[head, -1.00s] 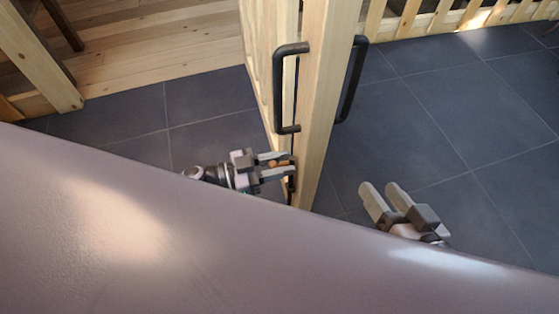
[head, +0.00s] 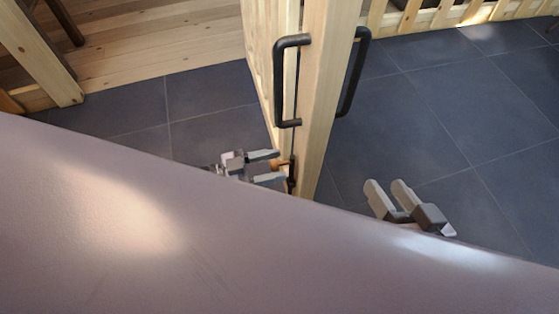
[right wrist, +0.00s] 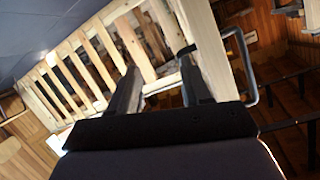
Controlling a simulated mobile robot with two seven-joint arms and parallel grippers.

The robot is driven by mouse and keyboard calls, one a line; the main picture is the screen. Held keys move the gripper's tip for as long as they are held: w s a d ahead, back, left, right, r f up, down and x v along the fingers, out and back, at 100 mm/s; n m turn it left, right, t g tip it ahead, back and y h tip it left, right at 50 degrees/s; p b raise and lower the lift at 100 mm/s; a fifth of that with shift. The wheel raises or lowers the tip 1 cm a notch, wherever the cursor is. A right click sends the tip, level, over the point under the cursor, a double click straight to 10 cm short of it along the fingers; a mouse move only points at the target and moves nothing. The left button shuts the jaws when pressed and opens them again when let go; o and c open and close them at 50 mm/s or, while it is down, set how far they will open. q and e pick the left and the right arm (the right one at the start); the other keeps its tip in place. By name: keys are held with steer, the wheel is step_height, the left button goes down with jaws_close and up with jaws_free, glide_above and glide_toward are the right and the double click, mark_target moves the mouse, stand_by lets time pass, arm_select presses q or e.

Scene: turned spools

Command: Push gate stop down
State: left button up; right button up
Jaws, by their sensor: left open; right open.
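The wooden gate (head: 321,90) stands edge-on in the middle of the head view, with a black handle on each side. A small brown piece (head: 283,164), apparently the gate stop, shows low on the gate's left side beside a dark upright rod (head: 292,172). My left gripper (head: 281,166) is open, its fingertips close to the brown piece; I cannot tell whether they touch it. My right gripper (head: 386,190) is open and empty, right of the gate. Its fingers also show in the right wrist view (right wrist: 160,85), with gate slats beyond.
The left black handle (head: 279,85) and right black handle (head: 354,75) stick out above the grippers. Dark tiled floor (head: 430,120) lies open on the right. A wooden post (head: 40,55) stands at the upper left, and a slatted fence (head: 440,17) runs along the back right.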

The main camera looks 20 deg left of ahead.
arm_select(q)
steer(key=v, duration=0.5)
steer(key=shift+p, duration=0.4)
arm_select(e)
steer(key=shift+w+a+r, duration=0.2)
steer(key=shift+w+a, duration=0.05)
steer(key=shift+a, duration=0.25)
steer(key=shift+f, duration=0.1)
